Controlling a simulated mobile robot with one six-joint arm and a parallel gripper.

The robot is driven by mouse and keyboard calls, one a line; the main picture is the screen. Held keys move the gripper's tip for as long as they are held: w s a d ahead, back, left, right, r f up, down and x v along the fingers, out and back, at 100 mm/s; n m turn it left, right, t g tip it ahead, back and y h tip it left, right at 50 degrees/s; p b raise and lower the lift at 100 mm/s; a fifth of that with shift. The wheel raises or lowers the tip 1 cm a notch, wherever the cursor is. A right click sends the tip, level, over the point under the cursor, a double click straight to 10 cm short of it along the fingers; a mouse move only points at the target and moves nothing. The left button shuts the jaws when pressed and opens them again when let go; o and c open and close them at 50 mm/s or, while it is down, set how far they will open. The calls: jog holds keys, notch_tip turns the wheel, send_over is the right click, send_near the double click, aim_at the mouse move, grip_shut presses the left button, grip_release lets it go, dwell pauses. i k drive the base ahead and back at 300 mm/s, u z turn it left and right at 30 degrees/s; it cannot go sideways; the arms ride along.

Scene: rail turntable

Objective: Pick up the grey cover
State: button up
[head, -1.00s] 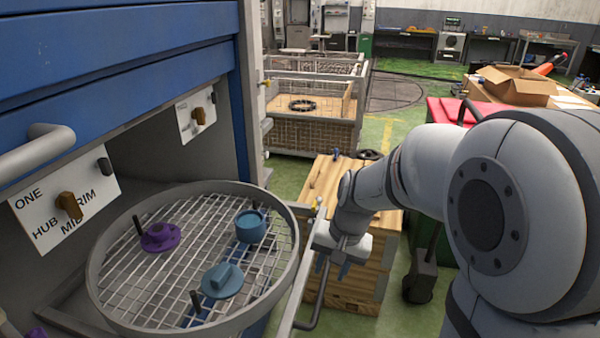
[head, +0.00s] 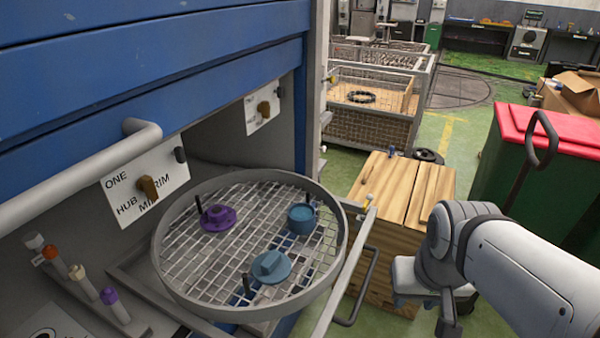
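I cannot make out a grey cover in the head view. A round wire-mesh turntable with a grey rim (head: 163,272) holds a purple flanged piece (head: 218,217), a blue cup-like piece (head: 301,218) and a blue disc with a raised grip (head: 271,266). My gripper (head: 424,304) is to the right of the turntable, apart from it, beside the wooden crate. Its fingers are small and partly hidden by my arm, so their opening is unclear. No held object shows.
A grey rail (head: 345,275) runs along the turntable's right side. A wooden crate (head: 400,190) stands beyond it. Several capped tubes (head: 88,283) stand in a rack at the left. A green bin with a red lid (head: 560,135) is at the right.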

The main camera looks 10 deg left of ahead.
aim_at(272, 268)
jog(key=u, duration=0.05)
jog(key=k, duration=0.5)
jog(key=z, duration=1.4)
jog(key=k, duration=0.75)
jog(key=u, duration=1.35)
jog(key=i, duration=1)
